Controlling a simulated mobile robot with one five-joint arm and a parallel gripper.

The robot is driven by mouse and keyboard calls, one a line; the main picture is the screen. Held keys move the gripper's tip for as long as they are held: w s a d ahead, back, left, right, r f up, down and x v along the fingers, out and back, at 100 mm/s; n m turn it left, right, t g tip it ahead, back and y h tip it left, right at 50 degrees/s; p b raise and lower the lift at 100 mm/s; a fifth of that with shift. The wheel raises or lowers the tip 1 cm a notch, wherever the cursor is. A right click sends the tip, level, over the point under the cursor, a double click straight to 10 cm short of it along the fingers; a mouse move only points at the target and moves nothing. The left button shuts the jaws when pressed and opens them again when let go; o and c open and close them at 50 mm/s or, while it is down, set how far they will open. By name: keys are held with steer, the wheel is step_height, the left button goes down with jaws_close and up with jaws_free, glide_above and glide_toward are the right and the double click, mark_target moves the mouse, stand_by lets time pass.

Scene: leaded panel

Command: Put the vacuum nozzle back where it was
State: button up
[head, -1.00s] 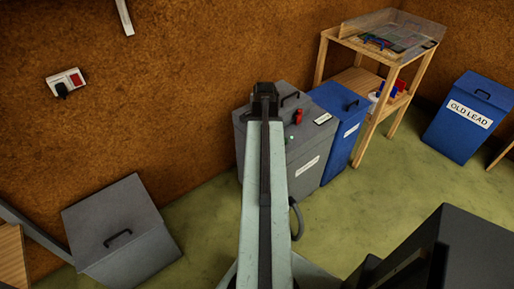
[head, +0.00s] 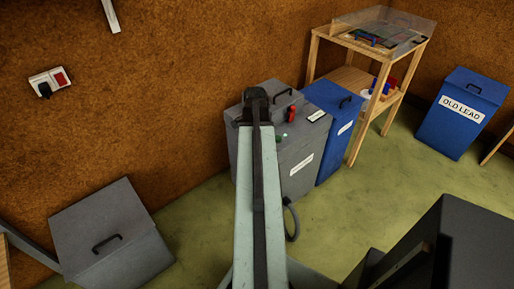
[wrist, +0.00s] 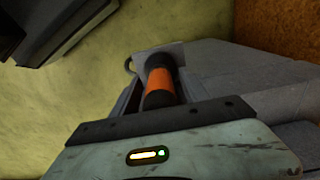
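In the wrist view, an orange and black cylinder (wrist: 159,82), which looks like the vacuum nozzle, lies straight ahead of my wrist, between grey surfaces. The nozzle cannot be made out there. A dark hose (head: 293,219) loops at the cabinet's lower right side.
A blue bin (head: 331,142) stands beside the cabinet, then a wooden stand (head: 354,150) with a clear-sided top. The OLD LEAD bin (head: 461,119) is at right. A grey lidded box (head: 108,238) sits at lower left. A wall switch (head: 49,82) is upper left. Green floor is clear between.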

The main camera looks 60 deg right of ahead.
step_height(320, 180, up, 12)
steer(key=p, duration=1.2)
steer(key=shift+r, duration=0.25)
steer(key=shift+f, duration=0.1)
steer(key=w+a+n, duration=0.6)
steer(key=w+a, duration=0.3)
steer(key=a, duration=0.3)
steer(key=w+a+n, duration=0.5)
steer(key=w+a, duration=0.4)
steer(key=a, duration=0.4)
steer(key=w+a+n, duration=0.1)
steer(key=a+n, duration=0.4)
steer(key=a, duration=0.7)
steer(key=w+a+n, duration=0.2)
steer(key=a+n, duration=0.3)
steer(key=a, duration=0.7)
steer(key=shift+w+a+n, duration=0.25)
steer(key=shift+a+n, duration=0.05)
